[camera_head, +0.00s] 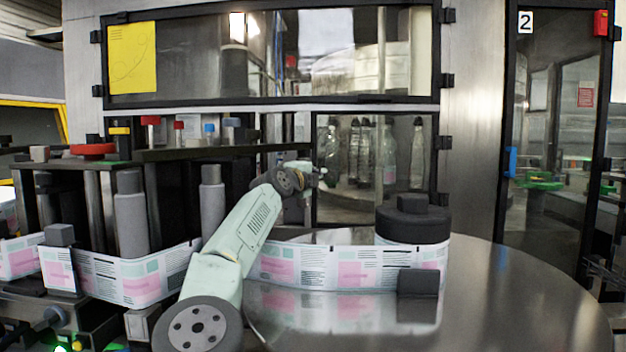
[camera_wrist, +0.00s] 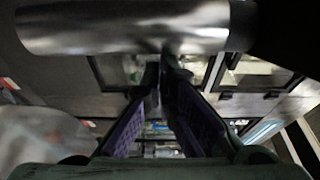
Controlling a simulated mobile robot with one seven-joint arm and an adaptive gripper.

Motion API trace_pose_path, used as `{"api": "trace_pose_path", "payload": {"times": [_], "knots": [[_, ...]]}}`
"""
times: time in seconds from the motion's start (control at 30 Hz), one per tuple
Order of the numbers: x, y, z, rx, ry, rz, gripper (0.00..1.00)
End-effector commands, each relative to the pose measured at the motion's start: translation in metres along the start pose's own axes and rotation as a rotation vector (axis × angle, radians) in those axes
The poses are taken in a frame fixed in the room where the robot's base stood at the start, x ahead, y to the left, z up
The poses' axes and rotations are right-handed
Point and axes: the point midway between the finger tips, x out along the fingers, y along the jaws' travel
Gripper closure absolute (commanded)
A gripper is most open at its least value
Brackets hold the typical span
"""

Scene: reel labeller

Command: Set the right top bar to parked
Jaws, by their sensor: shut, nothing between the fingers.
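A dark flat bar (camera_head: 225,153) runs level across the top of the labeller, from the posts at left to just behind my wrist. It seems to be the right top bar, but I cannot tell its setting from here. My gripper (camera_head: 318,174) is at the bar's right end, partly hidden by my own wrist, in front of the glass doors. In the wrist view my gripper's two dark fingers (camera_wrist: 166,66) converge at the tips, shut and empty. A shiny metal cylinder (camera_wrist: 130,27) crosses the top of that view close to the fingers. I cannot tell whether they touch.
A printed label web (camera_head: 125,277) runs around rollers to a dark reel hub (camera_head: 412,220) on a round steel table (camera_head: 520,300). Grey rollers (camera_head: 131,215) stand at left. Red (camera_head: 92,150) and blue knobs sit above. A glazed cabinet (camera_head: 270,60) stands behind.

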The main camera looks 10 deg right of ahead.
Motion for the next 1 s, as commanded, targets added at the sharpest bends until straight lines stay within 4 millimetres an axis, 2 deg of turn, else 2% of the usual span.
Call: {"api": "trace_pose_path", "payload": {"times": [0.7, 0.87, 1.0], "knots": [[0.003, 0.000, -0.002, -0.001, -0.022, 0.001, 1.00], [-0.002, -0.002, 0.002, -0.005, 0.011, 0.000, 1.00], [-0.014, -0.003, 0.009, -0.010, 0.085, 0.000, 1.00]]}}
